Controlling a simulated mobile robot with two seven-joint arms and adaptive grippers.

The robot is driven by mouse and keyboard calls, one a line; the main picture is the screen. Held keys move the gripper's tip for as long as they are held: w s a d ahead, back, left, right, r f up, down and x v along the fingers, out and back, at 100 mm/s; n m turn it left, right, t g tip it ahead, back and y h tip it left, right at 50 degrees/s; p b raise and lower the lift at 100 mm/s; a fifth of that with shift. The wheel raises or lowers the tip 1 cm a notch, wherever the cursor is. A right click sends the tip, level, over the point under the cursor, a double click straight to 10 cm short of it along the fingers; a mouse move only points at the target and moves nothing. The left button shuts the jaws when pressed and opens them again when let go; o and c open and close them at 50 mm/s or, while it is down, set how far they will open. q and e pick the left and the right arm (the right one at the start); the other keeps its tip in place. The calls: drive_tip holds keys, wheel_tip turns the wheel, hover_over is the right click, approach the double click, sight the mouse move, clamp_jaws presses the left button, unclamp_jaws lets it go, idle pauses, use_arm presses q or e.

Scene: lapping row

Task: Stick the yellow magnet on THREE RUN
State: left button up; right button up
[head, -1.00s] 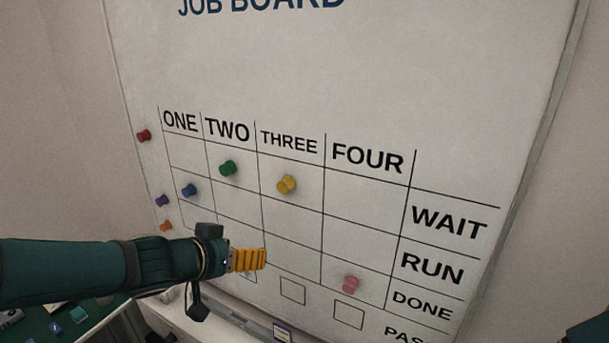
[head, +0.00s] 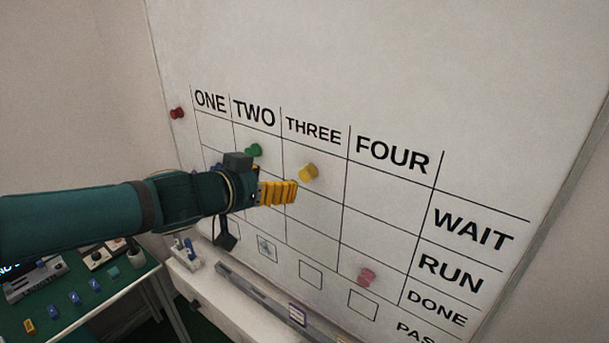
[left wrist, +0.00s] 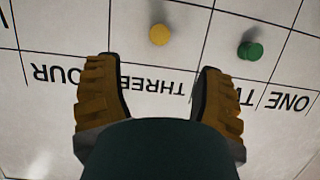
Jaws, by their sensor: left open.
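The yellow magnet (head: 308,172) is on the board in the THREE column, in the row of WAIT, just under the heading. It also shows in the left wrist view (left wrist: 160,35), beyond the fingertips and between their lines. My left gripper (head: 296,191) is open and empty, just left of and below the magnet in the head view. In the left wrist view its two fingers (left wrist: 158,66) stand apart on either side of the upside-down THREE heading. The THREE RUN cell (head: 318,212) shows no magnet in its visible part; my gripper covers some of it. My right gripper is out of view.
A green magnet (head: 254,150) is in the TWO column; a blue one is mostly hidden behind my left arm. A pink magnet (head: 367,276) is low in the FOUR column, a red one (head: 177,113) at the left edge. A ledge (head: 255,298) runs below the board; a green table (head: 95,305) stands lower left.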

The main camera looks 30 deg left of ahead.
sight(304, 176)
use_arm(q)
drive_tip(key=b+x, duration=0.1)
drive_tip(key=x, duration=0.4)
drive_tip(key=b+x, duration=0.2)
drive_tip(key=x, duration=0.3)
drive_tip(key=shift+s+f, duration=0.15)
drive_tip(key=shift+f, duration=0.05)
drive_tip(key=shift+b+x, duration=0.35)
drive_tip(key=shift+x, duration=0.4)
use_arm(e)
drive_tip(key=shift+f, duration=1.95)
use_arm(q)
drive_tip(key=shift+r, duration=0.2)
clamp_jaws()
drive_tip(key=shift+s, duration=0.3)
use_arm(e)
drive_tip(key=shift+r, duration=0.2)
use_arm(q)
drive_tip(key=shift+s+p, duration=0.3)
drive_tip(key=shift+s, duration=0.1)
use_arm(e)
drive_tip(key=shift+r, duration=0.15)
